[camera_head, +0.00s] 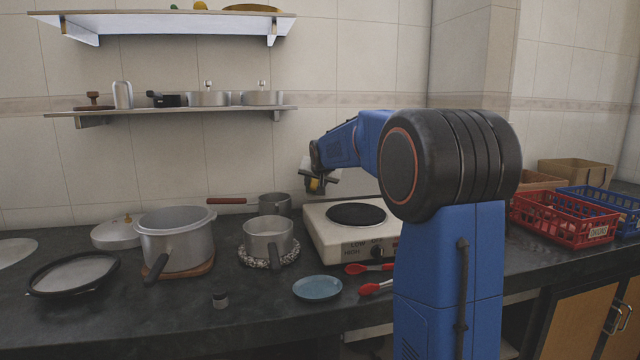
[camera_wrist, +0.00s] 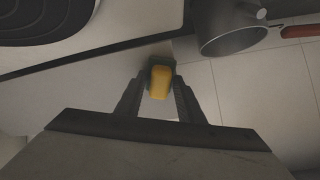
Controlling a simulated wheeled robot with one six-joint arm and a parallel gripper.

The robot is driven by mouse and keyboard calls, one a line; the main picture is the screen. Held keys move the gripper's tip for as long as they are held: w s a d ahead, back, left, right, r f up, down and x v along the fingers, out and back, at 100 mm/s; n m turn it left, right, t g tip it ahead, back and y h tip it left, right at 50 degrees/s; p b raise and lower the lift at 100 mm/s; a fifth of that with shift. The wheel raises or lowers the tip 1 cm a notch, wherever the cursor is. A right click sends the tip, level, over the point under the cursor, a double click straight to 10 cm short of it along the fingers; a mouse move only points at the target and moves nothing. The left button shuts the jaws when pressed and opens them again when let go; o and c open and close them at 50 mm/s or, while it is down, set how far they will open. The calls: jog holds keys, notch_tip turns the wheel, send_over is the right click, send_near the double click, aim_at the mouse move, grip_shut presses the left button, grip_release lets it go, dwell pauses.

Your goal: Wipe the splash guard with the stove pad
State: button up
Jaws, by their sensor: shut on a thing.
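My gripper (camera_head: 317,184) is above the back left of the white stove (camera_head: 330,232), close to the tiled wall. In the wrist view its two fingers (camera_wrist: 160,88) are shut on the stove pad (camera_wrist: 160,80), a small yellow block with a dark green end. The pad also shows as a yellow patch in the head view (camera_head: 315,186). A plain pale surface (camera_wrist: 95,95), which looks like the splash guard, lies behind the stove in the wrist view. The pad's dark end is at or near it; I cannot tell whether they touch. My arm hides part of the area in the head view.
A small pot (camera_head: 274,204) stands left of the stove, with a saucepan (camera_head: 268,238) in front of it. A blue plate (camera_head: 318,288) and red-handled utensils (camera_head: 370,268) lie before the stove. Red (camera_head: 565,222) and blue (camera_head: 605,205) crates stand right. Shelves (camera_head: 190,110) hang at left.

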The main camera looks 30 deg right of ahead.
jog(key=shift+w+a+f, duration=0.1)
jog(key=shift+a+f, duration=0.1)
jog(key=shift+f, duration=0.05)
jog(key=shift+a, duration=0.1)
jog(key=shift+s+r, duration=0.2)
jog(key=shift+r+v, duration=0.2)
jog(key=shift+v, duration=1.15)
jog(key=shift+r+v, duration=0.15)
jog(key=shift+v, duration=1.15)
jog(key=shift+r, duration=0.1)
jog(key=shift+d+v, duration=0.15)
jog(key=shift+v, duration=0.5)
jog(key=shift+d+v, duration=0.1)
jog(key=shift+v, duration=0.55)
jog(key=shift+w, duration=0.2)
jog(key=shift+f+x, duration=0.15)
jog(key=shift+x, duration=1.4)
jog(key=shift+f+x, duration=0.15)
jog(key=shift+x, duration=1.4)
jog(key=shift+w+f, duration=0.55)
jog(key=shift+f, duration=0.1)
